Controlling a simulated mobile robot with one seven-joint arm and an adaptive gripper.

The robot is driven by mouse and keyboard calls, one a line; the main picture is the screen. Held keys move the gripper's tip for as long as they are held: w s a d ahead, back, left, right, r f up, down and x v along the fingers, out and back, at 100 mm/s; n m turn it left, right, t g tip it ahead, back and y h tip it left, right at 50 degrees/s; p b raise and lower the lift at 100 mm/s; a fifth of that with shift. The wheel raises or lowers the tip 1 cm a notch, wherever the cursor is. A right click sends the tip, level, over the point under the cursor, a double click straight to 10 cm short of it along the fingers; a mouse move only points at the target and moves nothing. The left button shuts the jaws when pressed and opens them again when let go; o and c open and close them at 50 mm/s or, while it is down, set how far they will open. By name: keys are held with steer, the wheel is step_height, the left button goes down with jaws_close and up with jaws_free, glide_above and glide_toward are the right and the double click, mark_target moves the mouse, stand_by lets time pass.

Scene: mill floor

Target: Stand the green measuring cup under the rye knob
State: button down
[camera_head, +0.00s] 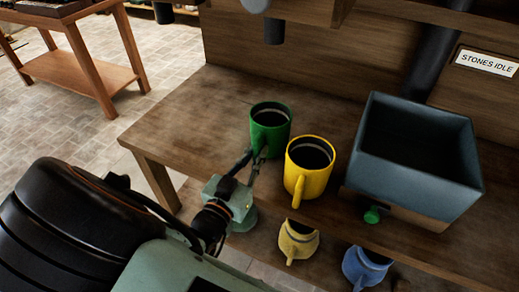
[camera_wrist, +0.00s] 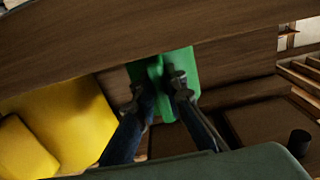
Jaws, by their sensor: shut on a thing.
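The green measuring cup (camera_head: 270,118) is upright over the bench top, left of the yellow cup. My gripper (camera_head: 257,160) comes from the front left and is shut on the green cup's handle. In the wrist view my fingertips (camera_wrist: 160,88) pinch the handle of the green cup (camera_wrist: 187,62). I cannot tell whether the cup's base touches the bench. A dark spout (camera_head: 274,31) hangs at the top edge behind the cup. I see no knob that I can identify as rye.
A yellow cup (camera_head: 325,181) stands close right of the green one. A grey bin (camera_head: 412,178) with a green knob (camera_head: 372,216) is farther right. Yellow (camera_head: 298,242) and blue (camera_head: 366,267) vessels are below the front edge. The bench's back left (camera_head: 205,105) is clear.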

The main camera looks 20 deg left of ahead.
steer(key=shift+f, duration=0.2)
steer(key=c, duration=2)
jaws_free()
steer(key=shift+r, duration=0.3)
steer(key=s, duration=0.8)
steer(key=s+a+p, duration=0.1)
steer(key=s, duration=0.3)
steer(key=shift+f, duration=0.15)
steer(key=shift+w, duration=0.1)
